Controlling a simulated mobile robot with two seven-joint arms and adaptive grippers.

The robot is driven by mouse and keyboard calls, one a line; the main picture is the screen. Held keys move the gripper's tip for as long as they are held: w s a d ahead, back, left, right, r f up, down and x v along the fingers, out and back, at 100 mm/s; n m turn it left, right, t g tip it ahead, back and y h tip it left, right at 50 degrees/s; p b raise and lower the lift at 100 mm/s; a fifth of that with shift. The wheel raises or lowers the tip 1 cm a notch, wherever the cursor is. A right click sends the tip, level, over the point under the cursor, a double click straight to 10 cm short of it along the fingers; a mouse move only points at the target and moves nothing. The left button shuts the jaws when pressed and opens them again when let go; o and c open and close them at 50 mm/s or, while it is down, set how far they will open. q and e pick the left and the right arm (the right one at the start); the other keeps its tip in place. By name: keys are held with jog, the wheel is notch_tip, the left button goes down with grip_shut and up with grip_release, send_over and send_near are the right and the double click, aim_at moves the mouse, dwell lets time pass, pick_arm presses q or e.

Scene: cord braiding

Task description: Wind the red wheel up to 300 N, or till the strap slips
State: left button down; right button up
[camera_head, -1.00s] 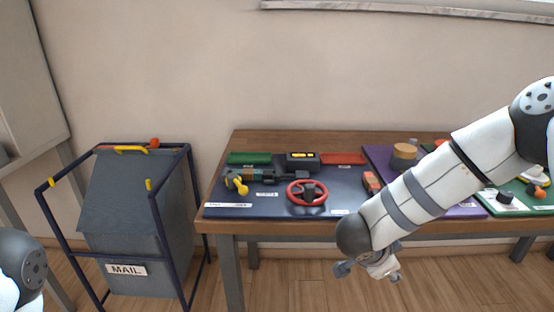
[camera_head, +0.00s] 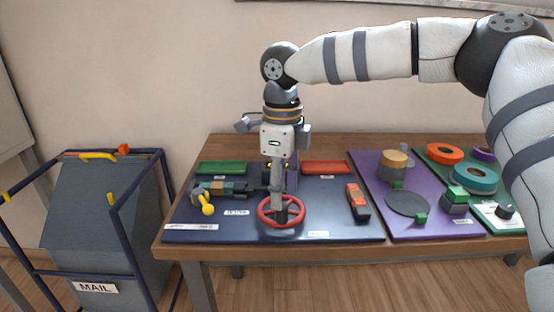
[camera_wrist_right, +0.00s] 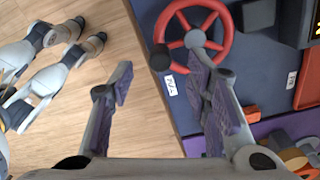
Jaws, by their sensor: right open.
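The red wheel (camera_head: 265,219) lies on the dark blue mat at the bench's front, with a dark hub; it also shows in the right wrist view (camera_wrist_right: 226,42), with a dark knob (camera_wrist_right: 160,58) at its rim. My right gripper (camera_head: 280,203) points down over the wheel and partly covers it. In the right wrist view its fingers (camera_wrist_right: 162,64) are spread, one over the wheel and one over the floor, with nothing held. A dark box with a lit yellow display (camera_wrist_right: 315,32) is cut off; its reading is illegible. I cannot make out the strap clearly. My left gripper is out of view.
A yellow lever (camera_head: 207,207) stands left of the wheel, and a red-and-black device (camera_head: 358,202) lies to its right. Green (camera_head: 221,168) and red (camera_head: 326,168) trays are behind. A purple mat (camera_head: 440,212) holds other parts. A mail bin (camera_head: 100,215) stands left of the bench.

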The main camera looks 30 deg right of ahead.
aim_at(282, 214)
notch_tip(282, 214, down, 5)
dwell(0.3)
grip_shut()
